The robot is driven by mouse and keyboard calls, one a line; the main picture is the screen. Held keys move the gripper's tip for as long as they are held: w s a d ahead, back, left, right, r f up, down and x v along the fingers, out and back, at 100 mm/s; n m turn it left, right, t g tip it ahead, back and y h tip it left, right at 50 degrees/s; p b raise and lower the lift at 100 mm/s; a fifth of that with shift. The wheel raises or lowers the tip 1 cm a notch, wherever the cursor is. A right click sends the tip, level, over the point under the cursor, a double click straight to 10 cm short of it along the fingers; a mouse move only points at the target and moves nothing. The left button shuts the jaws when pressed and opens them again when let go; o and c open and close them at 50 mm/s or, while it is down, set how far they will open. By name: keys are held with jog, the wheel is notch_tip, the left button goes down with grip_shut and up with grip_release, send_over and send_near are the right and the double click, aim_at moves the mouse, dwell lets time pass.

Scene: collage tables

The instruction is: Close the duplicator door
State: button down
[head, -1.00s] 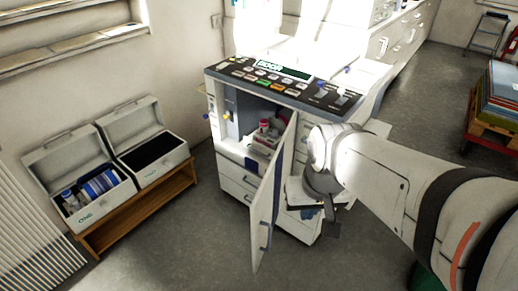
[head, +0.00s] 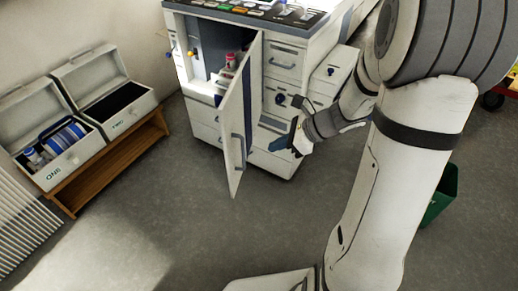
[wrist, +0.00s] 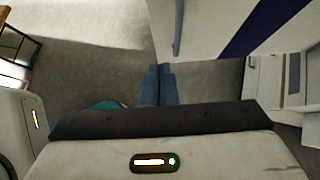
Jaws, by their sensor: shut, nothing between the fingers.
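The duplicator (head: 205,128) is a white cabinet with a dark control panel on top, cut by the upper edge of the head view. Its door (head: 236,120) stands wide open, swung out toward me, with a grey handle (head: 238,150) on its right face. My gripper (head: 280,144) is to the right of the door, by that handle face, with a small gap seen between them. In the wrist view its blue fingers (wrist: 160,70) are shut and empty. A pale panel (wrist: 208,28) with a handle, seemingly the door, is ahead of the fingers.
Bottles (head: 230,68) stand inside the open compartment. Drawers with handles (head: 283,62) are right of it. Two open boxes (head: 62,155) sit on a wooden bench (head: 120,160) at left. A green bin (head: 440,197) is at right. The floor before the door is clear.

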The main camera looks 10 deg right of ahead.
jog(key=b, duration=0.2)
send_near(230, 158)
notch_tip(230, 158, down, 4)
jog(key=a, duration=0.1)
jog(key=w+a, duration=0.1)
jog(key=a, duration=0.1)
jog(key=shift+a+r, duration=0.1)
jog(key=shift+r, duration=0.15)
jog(key=shift+w+a, duration=0.2)
jog(key=shift+a, duration=0.35)
